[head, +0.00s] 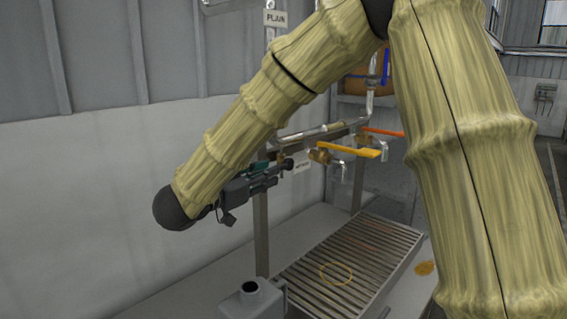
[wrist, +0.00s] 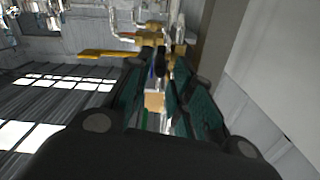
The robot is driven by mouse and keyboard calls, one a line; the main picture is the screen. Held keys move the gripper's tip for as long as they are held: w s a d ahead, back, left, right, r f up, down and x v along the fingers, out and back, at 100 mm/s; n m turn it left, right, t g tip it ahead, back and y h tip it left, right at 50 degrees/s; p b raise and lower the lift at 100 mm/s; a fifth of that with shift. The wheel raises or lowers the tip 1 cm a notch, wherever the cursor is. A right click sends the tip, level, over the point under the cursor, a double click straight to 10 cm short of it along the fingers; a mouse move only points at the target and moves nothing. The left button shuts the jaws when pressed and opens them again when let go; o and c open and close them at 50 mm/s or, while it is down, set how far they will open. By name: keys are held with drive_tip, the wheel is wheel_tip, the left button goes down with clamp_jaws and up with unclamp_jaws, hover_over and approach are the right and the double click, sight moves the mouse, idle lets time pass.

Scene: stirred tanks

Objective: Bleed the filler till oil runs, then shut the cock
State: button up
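Several cocks sit on a pipe rail against the wall. One has a yellow lever (head: 352,150), which also shows in the wrist view (wrist: 103,54). Another has an orange lever (head: 383,132). A blue-handled valve (head: 385,66) is higher up, by an orange-brown vessel (head: 356,84). My gripper (head: 284,165) is at the left end of the cock row, left of the yellow lever. In the wrist view, my gripper's teal-padded fingers (wrist: 161,62) have a narrow gap. A dark rounded thing shows between their tips; whether they grip it is unclear. No running oil is visible.
A slatted drain tray (head: 318,300) lies below the cocks, with a yellow ring (head: 336,274) on it. A grey box-like can (head: 252,298) stands at its near left. My arm hides part of the pipework.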

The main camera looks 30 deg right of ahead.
sight(288, 165)
drive_tip(key=p+x, duration=0.1)
drive_tip(key=x, duration=0.5)
drive_tip(key=shift+w+d+p, duration=0.1)
drive_tip(key=shift+d+p, duration=0.2)
drive_tip(key=shift+p, duration=0.05)
drive_tip(key=shift+w+d+f, duration=0.1)
drive_tip(key=shift+w+d, duration=0.2)
drive_tip(key=shift+d, duration=0.3)
clamp_jaws()
